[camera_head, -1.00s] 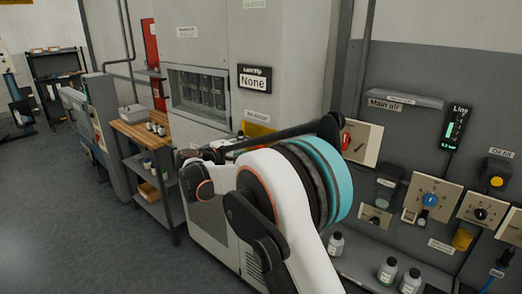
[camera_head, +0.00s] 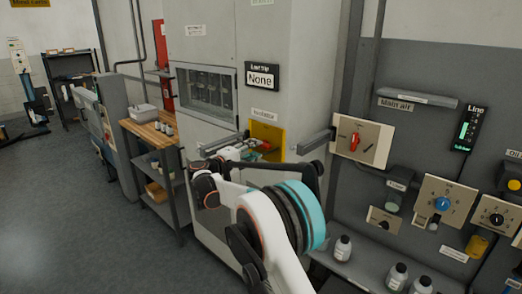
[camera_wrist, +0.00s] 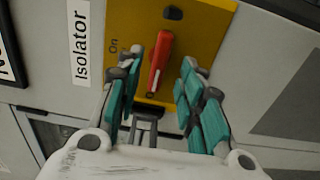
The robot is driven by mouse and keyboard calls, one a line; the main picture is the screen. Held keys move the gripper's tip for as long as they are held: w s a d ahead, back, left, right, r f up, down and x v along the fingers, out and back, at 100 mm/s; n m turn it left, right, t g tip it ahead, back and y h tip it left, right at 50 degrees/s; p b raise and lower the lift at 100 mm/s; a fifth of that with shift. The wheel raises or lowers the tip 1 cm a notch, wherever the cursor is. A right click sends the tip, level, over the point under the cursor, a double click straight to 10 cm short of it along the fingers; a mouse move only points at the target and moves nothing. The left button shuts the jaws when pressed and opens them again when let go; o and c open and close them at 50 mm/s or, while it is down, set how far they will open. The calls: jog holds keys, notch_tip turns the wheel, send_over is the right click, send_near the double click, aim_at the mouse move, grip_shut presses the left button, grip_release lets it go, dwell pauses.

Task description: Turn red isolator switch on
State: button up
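The red isolator switch handle (camera_wrist: 160,64) sits on a yellow plate (camera_wrist: 205,35) in the wrist view. It stands nearly upright, its upper end tilted slightly right. The word "On" is printed to its left, and a white "Isolator" label (camera_wrist: 79,42) is beside the plate. My gripper (camera_wrist: 159,72) is open, with one teal-padded finger on each side of the handle and visible gaps between. In the head view, the yellow plate (camera_head: 266,131) is on the grey cabinet and my gripper (camera_head: 238,151) is in front of it, partly covering the handle.
Another red switch, on the main air plate (camera_head: 372,139), is on the wall at right. A grey bar (camera_head: 317,140) juts out between it and the isolator. Blue and black knobs and bottles are further right.

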aim_at(260, 146)
jog(key=shift+b+x, duration=0.45)
jog(key=shift+x, duration=1.9)
grip_shut()
